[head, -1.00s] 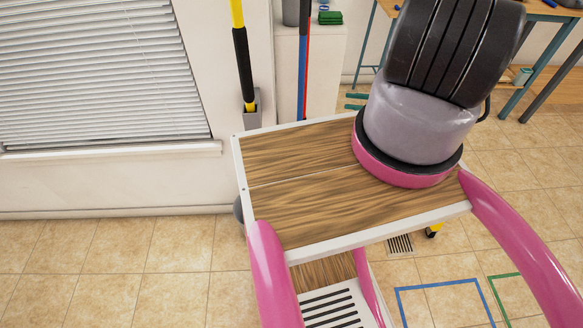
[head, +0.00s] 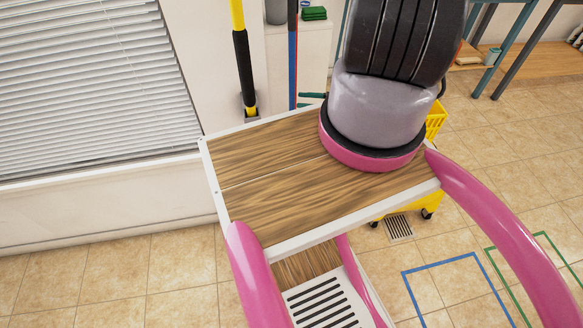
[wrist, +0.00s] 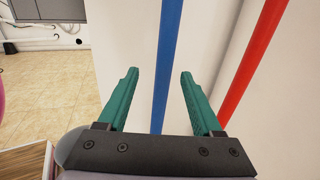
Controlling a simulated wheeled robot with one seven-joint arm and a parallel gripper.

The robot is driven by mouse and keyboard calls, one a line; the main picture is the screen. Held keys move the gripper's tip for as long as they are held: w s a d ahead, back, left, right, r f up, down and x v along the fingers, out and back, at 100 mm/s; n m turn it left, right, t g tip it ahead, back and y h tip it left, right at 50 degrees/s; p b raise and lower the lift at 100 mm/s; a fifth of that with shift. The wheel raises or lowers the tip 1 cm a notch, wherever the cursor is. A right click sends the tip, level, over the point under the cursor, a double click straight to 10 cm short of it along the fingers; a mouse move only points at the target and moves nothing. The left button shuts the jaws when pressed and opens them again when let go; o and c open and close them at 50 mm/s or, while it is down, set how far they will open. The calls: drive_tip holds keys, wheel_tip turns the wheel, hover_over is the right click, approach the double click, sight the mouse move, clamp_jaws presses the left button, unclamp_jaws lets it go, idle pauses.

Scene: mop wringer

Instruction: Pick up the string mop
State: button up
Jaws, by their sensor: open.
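A blue pole (head: 292,75) and a red pole stand upright by the white cabinet and nearly overlap in the head view. In the wrist view, the blue pole (wrist: 164,60) shows between my gripper's teal fingers, and the red pole (wrist: 256,60) is off to the right. My gripper (wrist: 158,72) is open and empty. I cannot tell whether the blue pole lies between the fingers or beyond them. A yellow pole with a black grip (head: 243,70) stands at the wall in a grey holder. No mop strings show, so I cannot tell which pole is the mop's.
A yellow wheeled bucket (head: 436,119) is partly hidden behind my body. A white cabinet (head: 312,45) bears green pads (head: 314,14) and a grey container. A workbench (head: 540,70) stands at the back right.

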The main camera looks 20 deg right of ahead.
sight(292, 99)
drive_tip(key=x, duration=0.5)
clamp_jaws()
